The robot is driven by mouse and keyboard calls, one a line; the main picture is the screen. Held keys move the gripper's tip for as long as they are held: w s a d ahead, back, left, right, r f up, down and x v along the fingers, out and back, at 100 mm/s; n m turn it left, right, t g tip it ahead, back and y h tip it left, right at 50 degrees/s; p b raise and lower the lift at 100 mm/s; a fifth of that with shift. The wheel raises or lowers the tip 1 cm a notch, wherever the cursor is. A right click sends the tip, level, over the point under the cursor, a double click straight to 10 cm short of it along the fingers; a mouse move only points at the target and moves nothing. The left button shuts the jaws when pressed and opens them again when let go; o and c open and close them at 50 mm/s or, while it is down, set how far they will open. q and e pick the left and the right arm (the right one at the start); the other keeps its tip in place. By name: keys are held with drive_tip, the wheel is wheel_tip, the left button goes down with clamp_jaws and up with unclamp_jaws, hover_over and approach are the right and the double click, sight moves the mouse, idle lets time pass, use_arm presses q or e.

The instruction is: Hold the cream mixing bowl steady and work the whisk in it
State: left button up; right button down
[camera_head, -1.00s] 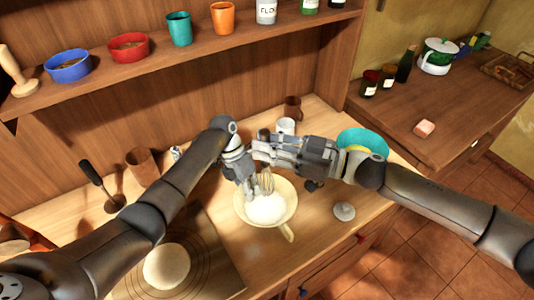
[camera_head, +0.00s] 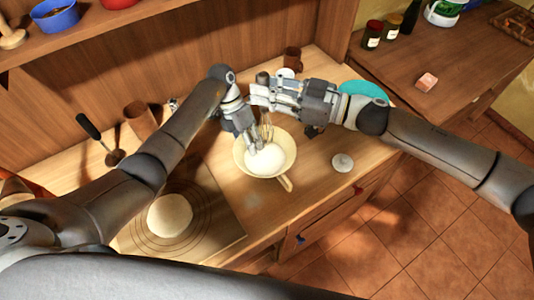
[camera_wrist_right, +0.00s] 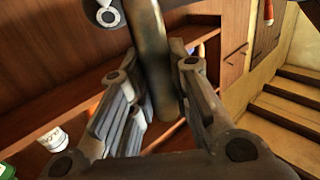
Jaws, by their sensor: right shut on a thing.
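The cream mixing bowl (camera_head: 286,157) stands on the wooden counter with pale contents in it; its handle points to the lower right. The whisk (camera_head: 267,129) is upright, its wires over the back of the bowl; its lower end is hard to make out. My right gripper (camera_head: 261,94) is shut on the whisk's handle, which shows as a dark cylinder (camera_wrist_right: 153,60) between the fingers in the right wrist view. My left gripper (camera_head: 252,142) points down at the bowl's back left rim. Its fingertips overlap the bowl, and I cannot tell whether they pinch the rim.
A board with a round of dough (camera_head: 170,214) lies left of the bowl. A small white round object (camera_head: 342,162) is to the right, near the counter's front edge. A teal bowl (camera_head: 365,90) and a brown cup (camera_head: 292,57) stand behind. A dark-handled utensil (camera_head: 88,126) is at left.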

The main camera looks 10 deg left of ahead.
use_arm(q)
drive_tip(key=v, duration=1.2)
drive_tip(key=shift+f, duration=0.1)
